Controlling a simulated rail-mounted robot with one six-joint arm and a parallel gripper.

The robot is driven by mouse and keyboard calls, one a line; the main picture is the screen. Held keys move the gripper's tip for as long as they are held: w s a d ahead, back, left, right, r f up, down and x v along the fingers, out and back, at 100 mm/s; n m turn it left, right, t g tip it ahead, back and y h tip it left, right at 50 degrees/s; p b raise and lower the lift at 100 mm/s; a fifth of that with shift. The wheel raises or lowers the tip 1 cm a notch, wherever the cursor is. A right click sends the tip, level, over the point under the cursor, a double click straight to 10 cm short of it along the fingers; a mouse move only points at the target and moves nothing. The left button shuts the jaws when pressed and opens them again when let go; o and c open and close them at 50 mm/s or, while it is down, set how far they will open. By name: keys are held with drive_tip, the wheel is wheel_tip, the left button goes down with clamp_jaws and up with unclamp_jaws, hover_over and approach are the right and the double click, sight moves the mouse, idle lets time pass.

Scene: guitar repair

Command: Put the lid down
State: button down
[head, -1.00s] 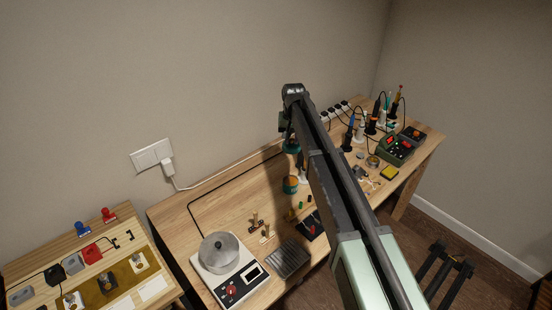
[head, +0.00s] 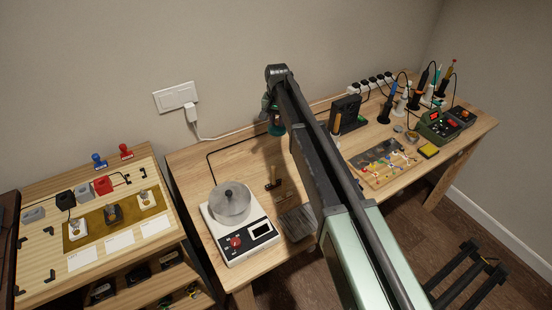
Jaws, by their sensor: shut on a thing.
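My gripper (head: 272,112) hangs at the far end of my arm, above the back part of the middle bench. It is shut on a small dark teal thing, which looks like the lid (head: 277,129). The lid is held over the wooden bench top (head: 238,157), near the wall; its exact height is hard to tell. The jaws are small and partly hidden by my arm.
A black stand (head: 345,113), a parts board (head: 383,162) and soldering tools stand to the right. My arm hides the bench's middle.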

sight(277, 153)
wheel_tip(277, 153, down, 13)
drive_tip(key=b, duration=1)
drive_tip(key=shift+f, duration=0.1)
drive_tip(key=shift+r, duration=0.3)
drive_tip(key=shift+f, duration=0.2)
drive_tip(key=c, duration=1)
unclamp_jaws()
wheel_tip(277, 153, up, 13)
drive_tip(key=p, duration=1.2)
drive_tip(key=shift+f, duration=0.3)
drive_tip(key=shift+s, duration=0.1)
drive_tip(key=s+d, duration=0.7)
drive_tip(key=s, duration=0.4)
drive_tip(key=s+d+n, duration=0.1)
drive_tip(key=s+d, duration=0.7)
drive_tip(key=s, duration=0.3)
drive_tip(key=s+d+r+n+p, duration=0.1)
drive_tip(key=s+d, duration=0.6)
drive_tip(key=s, duration=0.4)
drive_tip(key=shift+d, duration=0.4)
